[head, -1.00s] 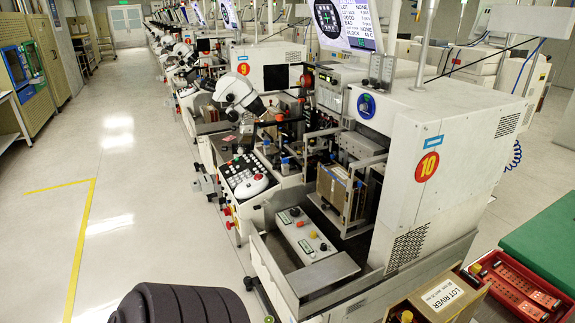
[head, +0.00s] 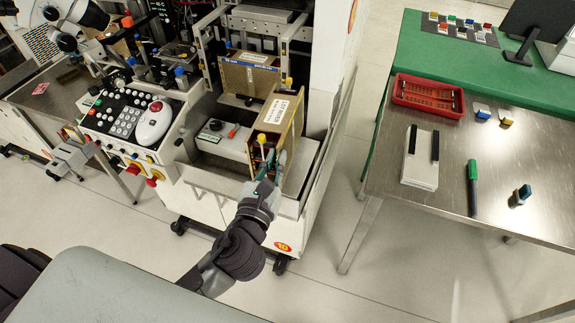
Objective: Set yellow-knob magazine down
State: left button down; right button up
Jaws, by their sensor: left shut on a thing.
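The yellow-knob magazine (head: 284,118) is a brown box with metal edges and a white "LOT RIVER" label. Its yellow knob (head: 262,139) faces me. My left gripper (head: 270,172) is shut on its near end and holds it upright, slightly tilted in the picture, over the right part of the front tray (head: 211,177) of machine 10. The fingers and the tray's edge hide its lower end, so I cannot tell whether it touches the tray. My right gripper is not in view.
A second brown magazine (head: 248,78) stands in the machine just behind. A control box (head: 222,140) lies left of the held magazine. The keypad console (head: 130,118) is further left. A steel table (head: 450,205) with a red tray (head: 428,96) stands right, across a floor gap.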

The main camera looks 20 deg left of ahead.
pick_arm(q)
jog(key=w+d+r+m+h+b, duration=0.15)
jog(key=w+d+b, duration=0.35)
jog(key=w+d, duration=0.65)
jog(key=s+a+f+b, duration=0.2)
jog(key=s+a+f, duration=0.4)
jog(key=a+f, duration=0.3)
jog(key=shift+s+a+f, duration=0.2)
jog(key=shift+s+f, duration=0.05)
jog(key=shift+f, duration=0.3)
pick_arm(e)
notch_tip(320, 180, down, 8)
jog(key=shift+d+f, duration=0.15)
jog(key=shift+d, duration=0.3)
pick_arm(q)
jog(key=c, duration=1.7)
grip_release()
jog(key=shift+f, duration=0.2)
jog(key=o, duration=0.5)
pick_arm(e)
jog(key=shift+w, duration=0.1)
